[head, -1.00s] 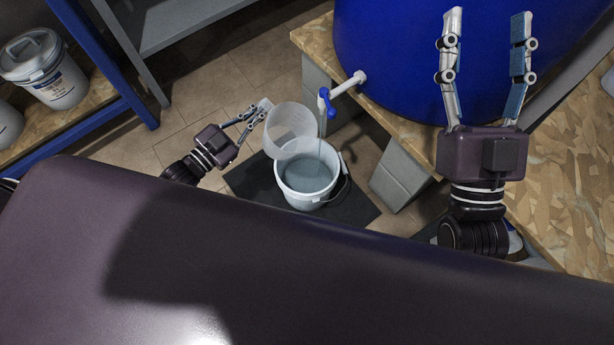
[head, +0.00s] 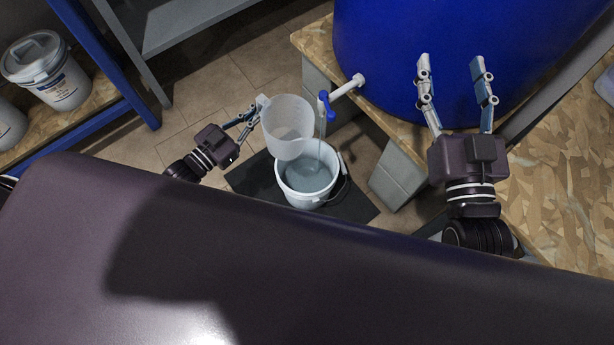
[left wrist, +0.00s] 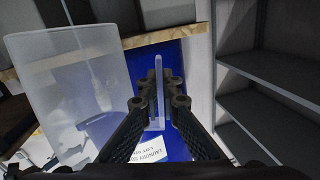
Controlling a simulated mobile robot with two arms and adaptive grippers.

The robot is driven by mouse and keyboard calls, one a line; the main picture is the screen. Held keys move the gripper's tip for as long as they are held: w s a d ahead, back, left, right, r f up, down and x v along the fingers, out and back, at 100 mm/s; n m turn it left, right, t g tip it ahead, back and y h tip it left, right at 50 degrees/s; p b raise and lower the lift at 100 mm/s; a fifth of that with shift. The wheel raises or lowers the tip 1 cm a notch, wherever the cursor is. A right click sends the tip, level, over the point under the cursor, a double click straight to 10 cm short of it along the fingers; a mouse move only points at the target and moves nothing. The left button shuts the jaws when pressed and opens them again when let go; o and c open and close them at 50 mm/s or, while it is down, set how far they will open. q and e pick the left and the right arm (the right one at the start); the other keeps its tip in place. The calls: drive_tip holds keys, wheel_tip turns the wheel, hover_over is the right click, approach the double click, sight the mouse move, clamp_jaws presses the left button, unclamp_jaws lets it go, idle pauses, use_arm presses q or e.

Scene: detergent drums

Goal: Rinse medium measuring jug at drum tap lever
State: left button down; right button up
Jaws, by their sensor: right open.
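The clear measuring jug (head: 287,127) hangs in the air over the left edge of the white bucket (head: 290,192). My left gripper (head: 259,108) is shut on its handle; in the left wrist view the handle (left wrist: 158,75) stands between the fingers, with the jug wall (left wrist: 65,90) at left. The blue tap lever (head: 325,104) sits on the white spout of the blue drum (head: 400,40). A thin stream falls from the tap into the bucket, passing just right of the jug. My right gripper (head: 451,65) is open and empty, in front of the drum.
The bucket stands on a dark mat (head: 255,183) and holds liquid. The drum rests on a chipboard top (head: 560,190) over grey blocks (head: 393,178). Lidded white tubs (head: 62,85) stand on a blue-framed shelf at left. Tiled floor is clear behind the jug.

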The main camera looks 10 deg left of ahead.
use_arm(q)
drive_tip(key=shift+r+n+p, duration=0.25)
drive_tip(key=shift+n+p, duration=0.15)
drive_tip(key=shift+n, duration=0.4)
use_arm(e)
drive_tip(key=shift+d+f+g+h, duration=0.15)
drive_tip(key=shift+f+g, duration=0.25)
drive_tip(key=shift+f, duration=0.4)
drive_tip(key=shift+d+f+g+h, duration=0.15)
drive_tip(key=shift+f+g, duration=0.25)
drive_tip(key=shift+f, duration=0.4)
drive_tip(key=shift+d+f+g+h, duration=0.15)
drive_tip(key=shift+f+g, duration=0.25)
drive_tip(key=shift+f, duration=0.4)
drive_tip(key=shift+a, duration=0.15)
